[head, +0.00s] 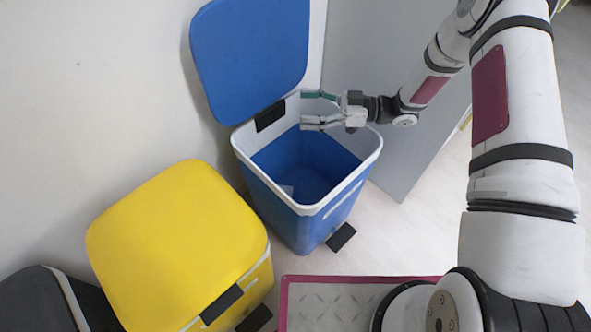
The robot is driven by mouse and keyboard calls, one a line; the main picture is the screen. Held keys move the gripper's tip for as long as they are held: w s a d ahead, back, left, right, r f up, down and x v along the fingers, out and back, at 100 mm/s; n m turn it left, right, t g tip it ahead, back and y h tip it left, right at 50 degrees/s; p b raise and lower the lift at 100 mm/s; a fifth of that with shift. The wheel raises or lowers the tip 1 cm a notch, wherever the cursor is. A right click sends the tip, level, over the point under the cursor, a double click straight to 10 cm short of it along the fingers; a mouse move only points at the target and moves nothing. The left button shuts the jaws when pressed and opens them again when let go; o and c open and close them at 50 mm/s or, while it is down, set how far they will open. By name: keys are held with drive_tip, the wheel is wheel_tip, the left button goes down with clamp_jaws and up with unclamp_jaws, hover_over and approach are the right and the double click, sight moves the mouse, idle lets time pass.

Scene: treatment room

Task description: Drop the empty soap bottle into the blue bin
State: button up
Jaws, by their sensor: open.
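The blue bin (323,216) stands upright in the middle of the head view, with a white rim and its blue lid (252,55) raised against the wall. My gripper (304,109) is over the back part of the bin opening, pointing left. Its fingers are apart and nothing shows between them. A small pale thing (287,190) lies low inside the bin, at the left. It may be the soap bottle, but only a little of it shows and I cannot tell. No soap bottle is clearly seen elsewhere.
A yellow bin (175,240) with its lid shut stands to the left of the blue bin. A dark bin (38,300) is partly seen at the lower left corner. A grey panel (400,150) stands just behind and right of the blue bin. Pale floor (400,235) shows at the right.

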drive_tip(key=d, duration=1.2)
drive_tip(key=shift+w, duration=0.1)
